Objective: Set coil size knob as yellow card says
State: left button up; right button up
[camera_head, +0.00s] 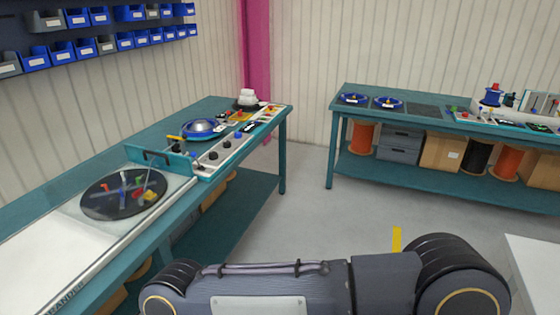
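On the left teal bench (60,178), a pale control panel (222,152) runs along the front edge with several small dark knobs (227,143). They are too small to read, and I cannot tell which is the coil size knob. A small yellow-orange patch (240,117) lies near the far end of the panel. I cannot tell whether it is the yellow card, and no writing is readable. Neither gripper is in view. A dark arm link of mine crosses the bottom of the view, well apart from the panel.
A black disc (100,207) with coloured pegs and a blue reel (201,129) sit on the left bench. A second bench (420,105) with reels and boxes stands at the back right. Blue bins (80,50) hang at upper left. Grey floor (310,215) between the benches is clear.

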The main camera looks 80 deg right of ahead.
aim_at(212, 156)
jog(key=z, duration=2.25)
jog(key=u, duration=0.5)
jog(key=i+l+u, duration=0.75)
jog(key=l+u, duration=0.2)
jog(key=i+l, duration=0.15)
jog(key=l, duration=0.2)
jog(key=i+l, duration=0.2)
jog(key=l, duration=0.2)
jog(key=i+l+u, duration=0.1)
jog(key=l, duration=0.25)
jog(key=i+l, duration=0.2)
jog(key=l, duration=0.2)
jog(key=i+l+u, duration=0.1)
jog(key=l, duration=0.25)
jog(key=i+l, duration=0.2)
jog(key=l, duration=0.2)
